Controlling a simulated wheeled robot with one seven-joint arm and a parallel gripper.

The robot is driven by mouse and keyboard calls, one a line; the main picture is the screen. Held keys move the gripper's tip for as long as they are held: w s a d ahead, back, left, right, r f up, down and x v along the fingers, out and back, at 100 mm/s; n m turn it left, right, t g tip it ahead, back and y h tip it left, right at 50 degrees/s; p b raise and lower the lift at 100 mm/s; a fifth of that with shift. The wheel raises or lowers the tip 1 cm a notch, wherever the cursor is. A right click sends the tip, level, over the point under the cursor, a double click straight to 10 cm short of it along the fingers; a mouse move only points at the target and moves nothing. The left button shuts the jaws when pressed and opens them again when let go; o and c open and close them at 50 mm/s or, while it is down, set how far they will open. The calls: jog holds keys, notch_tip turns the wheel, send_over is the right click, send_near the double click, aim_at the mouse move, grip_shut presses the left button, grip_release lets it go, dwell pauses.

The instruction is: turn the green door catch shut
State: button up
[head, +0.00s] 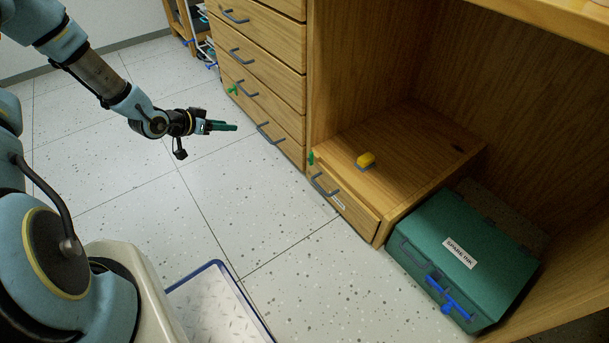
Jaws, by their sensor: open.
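Two small green catches show in the head view. One green catch (232,90) is on the front of the tall wooden drawer unit, beside a grey handle. The other green catch (311,158) is at the upper left corner of the low wooden box's front. Both are too small to tell how they are turned. My gripper (230,126) is open, with dark green fingers. It is held in the air over the floor, left of the drawer unit, apart from both catches. Nothing shows between its fingers.
A yellow block (366,160) lies on the low wooden box (410,150). A green "SPARE INK" case (480,240) with a blue latch (450,298) stands to its right. A blue-rimmed tray (215,305) is at the bottom. The speckled floor (130,190) between is clear.

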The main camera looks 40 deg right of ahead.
jog(key=s+d+f+m+g+h+b, duration=0.1)
jog(key=s+d+f+h+b, duration=0.2)
jog(key=f, duration=0.4)
jog(key=s+d+f+g+h+b, duration=0.1)
jog(key=s+d+f+b, duration=0.25)
jog(key=f, duration=0.25)
jog(key=m+g+h+b, duration=0.1)
jog(key=h+b, duration=0.2)
jog(key=b, duration=0.3)
send_near(311, 158)
jog(key=d+b, duration=0.3)
jog(key=d, duration=0.5)
jog(key=shift+w+b, duration=0.3)
jog(key=shift+w, duration=0.05)
jog(key=shift+r, duration=0.1)
grip_shut()
